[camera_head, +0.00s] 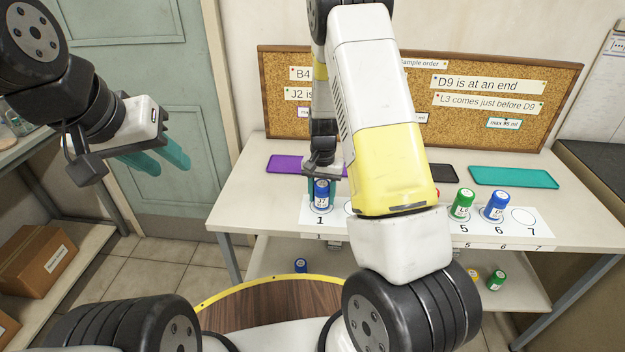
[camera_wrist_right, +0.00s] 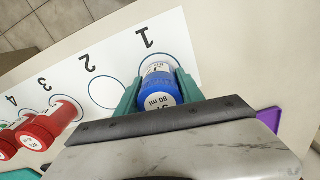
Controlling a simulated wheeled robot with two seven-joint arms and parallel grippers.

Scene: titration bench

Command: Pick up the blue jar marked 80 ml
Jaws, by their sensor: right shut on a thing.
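The blue jar marked 80 ml (camera_head: 321,196) is upright over the circle numbered 1 at the left end of the white number strip (camera_head: 334,223). In the right wrist view the jar's blue lid (camera_wrist_right: 158,95) shows its 80 ml label. My right gripper (camera_head: 321,188) is shut on this jar, with a teal finger on each side. The fingers (camera_wrist_right: 158,92) also show in the wrist view. I cannot tell whether the jar's base touches the strip. My left gripper (camera_head: 157,161) hangs empty at the left, away from the bench, its teal fingers apart.
In the wrist view circle 2 (camera_wrist_right: 107,93) is empty and red jars (camera_wrist_right: 48,124) stand beyond it. A green jar (camera_head: 461,205) and another blue jar (camera_head: 495,207) stand at 5 and 6. Purple (camera_head: 290,165) and teal (camera_head: 513,177) mats lie behind. My right arm hides the strip's middle.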

